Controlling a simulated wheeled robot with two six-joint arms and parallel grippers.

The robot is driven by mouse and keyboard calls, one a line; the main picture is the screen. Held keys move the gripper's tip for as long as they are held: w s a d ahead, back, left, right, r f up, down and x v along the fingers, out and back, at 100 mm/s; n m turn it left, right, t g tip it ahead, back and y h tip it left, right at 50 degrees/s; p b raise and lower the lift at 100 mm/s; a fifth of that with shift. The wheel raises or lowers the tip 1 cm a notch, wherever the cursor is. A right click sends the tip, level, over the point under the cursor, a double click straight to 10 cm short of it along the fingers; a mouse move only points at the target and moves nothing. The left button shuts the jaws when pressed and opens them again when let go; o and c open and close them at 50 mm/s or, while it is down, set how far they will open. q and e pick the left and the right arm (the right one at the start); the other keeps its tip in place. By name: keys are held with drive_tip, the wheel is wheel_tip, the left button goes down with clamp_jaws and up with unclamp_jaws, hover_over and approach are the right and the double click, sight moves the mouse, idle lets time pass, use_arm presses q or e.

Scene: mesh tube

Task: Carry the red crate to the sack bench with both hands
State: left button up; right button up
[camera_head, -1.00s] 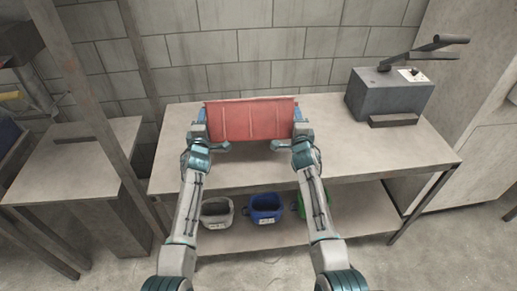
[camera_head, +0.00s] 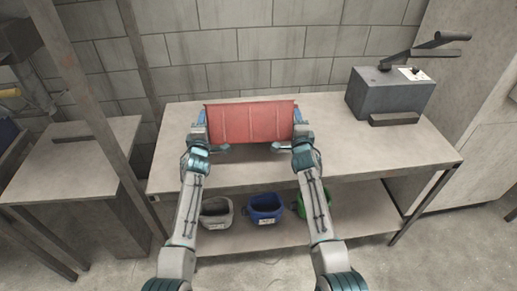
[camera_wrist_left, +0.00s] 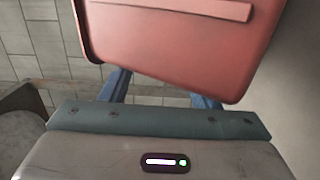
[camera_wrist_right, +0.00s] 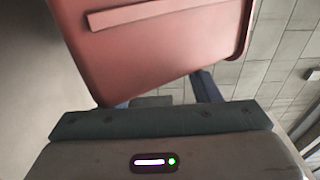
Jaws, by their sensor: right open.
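The red crate (camera_head: 250,122) is over the back middle of a pale bench top (camera_head: 390,160), with a broad ribbed side facing me. I cannot tell whether it rests on the bench. My left gripper (camera_head: 202,116) is at its left end and my right gripper (camera_head: 298,114) is at its right end. In the left wrist view the crate's end wall (camera_wrist_left: 185,40) is just beyond two spread blue fingers. The right wrist view shows the other end wall (camera_wrist_right: 160,45) with the fingers likewise apart. Both grippers look open. The fingertips are partly hidden by the crate.
A grey lever machine (camera_head: 390,93) stands on the bench to the right. White (camera_head: 216,211), blue (camera_head: 264,208) and green (camera_head: 301,205) bins are on the lower shelf. A side table (camera_head: 75,165) and a post (camera_head: 85,110) are at left. A block wall is behind.

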use_arm(q)
drive_tip(key=shift+s+a+r, duration=0.1)
drive_tip(key=shift+a+r, duration=0.15)
drive_tip(key=shift+a, duration=0.05)
drive_tip(key=o, duration=0.3)
drive_tip(key=shift+a, duration=0.15)
drive_tip(key=shift+o, duration=0.9)
drive_tip(key=shift+w+a, duration=0.1)
drive_tip(key=shift+w, duration=0.15)
use_arm(e)
drive_tip(key=shift+w+d+r, duration=0.15)
drive_tip(key=shift+d+r, duration=0.2)
drive_tip(key=shift+d, duration=0.1)
drive_tip(key=o, duration=0.6)
drive_tip(key=shift+r, duration=0.1)
drive_tip(key=shift+c, duration=0.2)
use_arm(q)
drive_tip(key=shift+s+r, duration=0.1)
drive_tip(key=o, duration=0.5)
